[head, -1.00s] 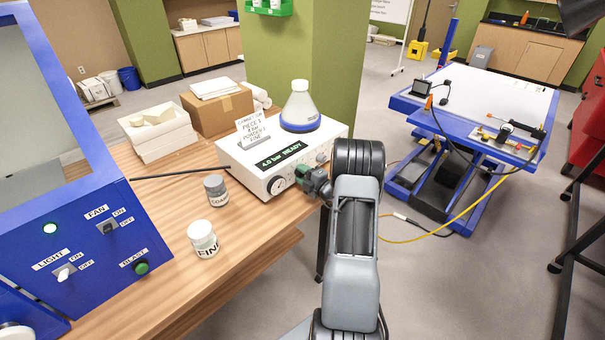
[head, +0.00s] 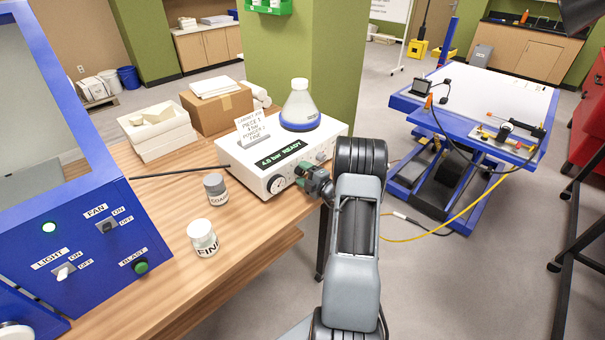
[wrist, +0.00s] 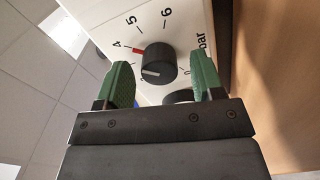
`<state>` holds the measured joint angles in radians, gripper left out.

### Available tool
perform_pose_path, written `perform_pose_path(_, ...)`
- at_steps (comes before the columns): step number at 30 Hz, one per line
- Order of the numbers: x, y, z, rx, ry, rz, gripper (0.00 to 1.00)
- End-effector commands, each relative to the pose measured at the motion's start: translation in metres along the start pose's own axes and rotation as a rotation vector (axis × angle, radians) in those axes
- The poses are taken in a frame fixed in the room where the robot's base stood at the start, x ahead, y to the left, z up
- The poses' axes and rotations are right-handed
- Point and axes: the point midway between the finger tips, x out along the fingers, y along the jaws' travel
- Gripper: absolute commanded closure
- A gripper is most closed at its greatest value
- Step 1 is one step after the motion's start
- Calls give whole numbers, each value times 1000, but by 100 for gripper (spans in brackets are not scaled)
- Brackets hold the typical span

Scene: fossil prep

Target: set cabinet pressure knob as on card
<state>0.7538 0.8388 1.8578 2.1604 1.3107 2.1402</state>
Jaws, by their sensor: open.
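The white pressure unit (head: 315,153) stands on the bench, and its display (head: 281,154) reads "4.0 bar READY". The card (head: 252,131) stands on top; its small writing seems to include "4 bar", but I cannot read it surely. The black knob (wrist: 158,62) shows in the wrist view on a numbered dial, with a red mark (wrist: 138,51) beside the 4. The knob's white line points to the lower left, away from the red mark. My gripper (wrist: 158,66) is open, its green fingers at either side of the knob with visible gaps. In the head view, my gripper (head: 306,178) hides the knob.
A flask with a blue base (head: 300,108) sits on the unit. A blue lift table (head: 400,103) stands at right.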

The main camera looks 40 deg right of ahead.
Motion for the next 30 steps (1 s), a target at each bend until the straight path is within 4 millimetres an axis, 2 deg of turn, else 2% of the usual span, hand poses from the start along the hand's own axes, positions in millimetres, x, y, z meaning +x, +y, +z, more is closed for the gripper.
perform_pose_path(12,-82,-2,2,1,-6,2,38)
perform_pose_path(18,-112,-1,1,1,-4,2,38)
perform_pose_path(24,-127,0,0,0,-1,1,38)
perform_pose_path(30,-130,0,0,1,-1,1,38)
